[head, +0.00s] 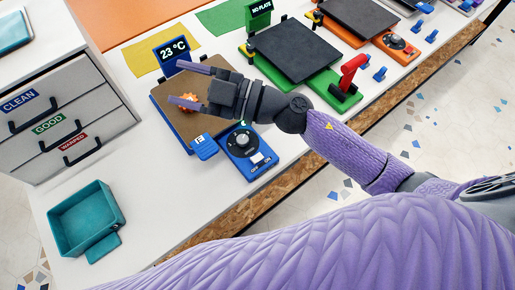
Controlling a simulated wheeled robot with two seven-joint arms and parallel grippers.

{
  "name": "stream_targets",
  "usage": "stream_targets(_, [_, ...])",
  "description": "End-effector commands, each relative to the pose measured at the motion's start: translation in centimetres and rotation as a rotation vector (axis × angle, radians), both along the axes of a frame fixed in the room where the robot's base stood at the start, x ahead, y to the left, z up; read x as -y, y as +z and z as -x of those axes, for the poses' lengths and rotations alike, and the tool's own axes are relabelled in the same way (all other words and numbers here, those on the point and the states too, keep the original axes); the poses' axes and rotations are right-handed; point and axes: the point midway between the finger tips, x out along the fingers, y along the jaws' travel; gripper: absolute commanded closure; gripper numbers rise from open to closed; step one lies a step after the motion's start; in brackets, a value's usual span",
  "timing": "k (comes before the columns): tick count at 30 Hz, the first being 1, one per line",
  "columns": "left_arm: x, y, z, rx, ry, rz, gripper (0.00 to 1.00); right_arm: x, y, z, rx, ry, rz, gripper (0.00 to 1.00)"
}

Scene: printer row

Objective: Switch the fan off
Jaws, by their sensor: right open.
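A blue control box (236,160) stands at the front edge of the white table, with a round black dial (241,140) and a small white rocker switch (257,158). Lettering that looks like OFF and ON sits beside the switch; which side is pressed is too small to tell. I cannot make out a fan as such. My right gripper (178,84) is open above the brown plate (173,121), with its fingers pointing left. It is apart from the control box, to its upper left. My left gripper is out of view.
A blue display (171,53) reads 23 °C. A teal bin (83,219) and a labelled drawer unit (62,120) stand left. A red lever (351,73) rises at right.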

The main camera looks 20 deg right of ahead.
Motion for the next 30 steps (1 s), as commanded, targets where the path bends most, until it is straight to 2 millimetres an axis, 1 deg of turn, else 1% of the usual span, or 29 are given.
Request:
stream_targets(1, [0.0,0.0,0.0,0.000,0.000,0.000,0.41,-0.7,-1.8,0.8,-0.006,0.153,0.146,0.37])
stream_targets(2, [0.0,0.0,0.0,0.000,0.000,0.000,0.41,-0.7,-3.4,1.5,-0.036,0.250,0.262,0.37])
stream_targets(3, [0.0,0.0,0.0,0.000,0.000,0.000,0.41,0.1,-5.9,2.1,-0.099,0.354,0.425,0.37])
stream_targets(5, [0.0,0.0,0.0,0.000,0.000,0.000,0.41,2.7,-9.3,2.6,-0.226,0.449,0.669,0.37])
stream_targets(6, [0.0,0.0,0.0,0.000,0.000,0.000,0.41,4.9,-11.0,2.7,-0.318,0.475,0.816,0.37])
stream_targets(9, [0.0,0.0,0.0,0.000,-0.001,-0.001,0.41,10.1,-13.3,2.5,-0.519,0.463,1.089,0.37])
stream_targets(12, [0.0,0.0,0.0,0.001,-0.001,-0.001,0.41,13.1,-13.9,2.5,-0.634,0.429,1.222,0.37])
stream_targets(13, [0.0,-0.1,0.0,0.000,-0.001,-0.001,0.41,13.4,-14.1,2.5,-0.652,0.424,1.239,0.37])
stream_targets(15, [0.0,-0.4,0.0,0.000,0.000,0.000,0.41,13.4,-15.0,2.7,-0.666,0.421,1.253,0.37])
stream_targets(17, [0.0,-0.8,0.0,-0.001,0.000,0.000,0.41,12.9,-16.2,2.9,-0.666,0.425,1.250,0.37])
stream_targets(21, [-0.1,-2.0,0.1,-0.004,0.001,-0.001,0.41,11.6,-19.6,3.4,-0.664,0.427,1.249,0.37])
stream_targets(24, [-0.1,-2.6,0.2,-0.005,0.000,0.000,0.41,10.8,-21.5,3.7,-0.662,0.427,1.247,0.37])
stream_targets(27, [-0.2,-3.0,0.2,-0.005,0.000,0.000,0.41,10.3,-22.7,3.8,-0.660,0.426,1.247,0.37])
stream_targets(30, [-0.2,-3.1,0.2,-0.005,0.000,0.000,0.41,10.1,-23.2,3.9,-0.658,0.425,1.247,0.37])
